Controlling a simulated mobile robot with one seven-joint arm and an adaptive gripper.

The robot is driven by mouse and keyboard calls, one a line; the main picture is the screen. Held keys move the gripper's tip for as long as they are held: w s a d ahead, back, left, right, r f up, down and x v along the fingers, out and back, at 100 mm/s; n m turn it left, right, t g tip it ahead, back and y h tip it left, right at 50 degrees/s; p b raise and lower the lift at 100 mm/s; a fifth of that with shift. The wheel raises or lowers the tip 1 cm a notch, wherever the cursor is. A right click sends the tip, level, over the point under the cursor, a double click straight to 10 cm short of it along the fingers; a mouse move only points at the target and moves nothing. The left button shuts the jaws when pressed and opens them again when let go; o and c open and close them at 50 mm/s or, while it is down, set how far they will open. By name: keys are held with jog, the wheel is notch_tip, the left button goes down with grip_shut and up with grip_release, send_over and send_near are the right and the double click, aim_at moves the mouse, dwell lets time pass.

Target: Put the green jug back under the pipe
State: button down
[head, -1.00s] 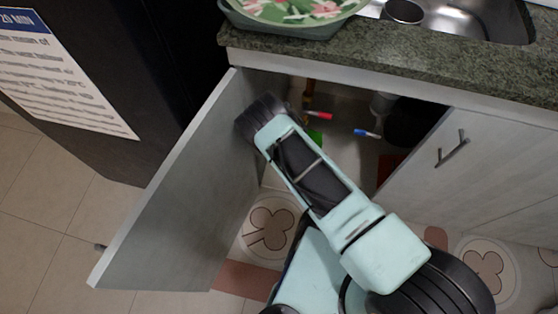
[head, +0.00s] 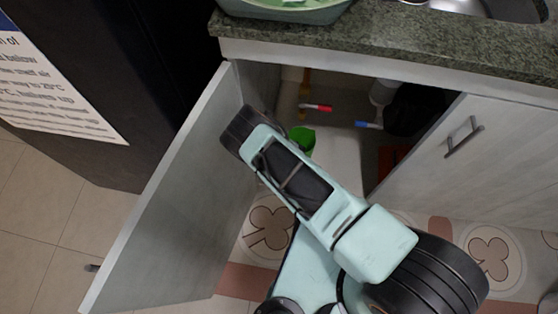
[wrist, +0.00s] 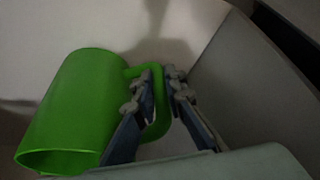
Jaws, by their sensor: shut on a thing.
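The green jug (wrist: 75,115) shows large in the wrist view, tilted in the picture, with its handle to the right. My gripper (wrist: 160,85) is shut on that handle, one finger on each side of it. In the head view, part of the green jug (head: 301,140) shows inside the open cabinet, beside my arm, which hides the rest and my gripper. At the back of the cabinet are an orange-brown pipe (head: 305,82) with a red-handled valve (head: 318,107), a blue-handled valve (head: 367,125) and a pale drain pipe (head: 383,92). Which pipe the task means, I cannot tell.
The open left door (head: 165,200) stands close along my arm's left side. The right door (head: 480,160) bounds the opening on the other side. A dark object (head: 415,108) and a red item (head: 392,160) are inside at the right. The granite counter (head: 380,40) overhangs above.

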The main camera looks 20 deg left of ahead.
jog(key=shift+f, duration=0.1)
jog(key=c, duration=2)
grip_release()
jog(key=shift+r, duration=0.25)
jog(key=p+v, duration=0.4)
jog(key=v, duration=0.8)
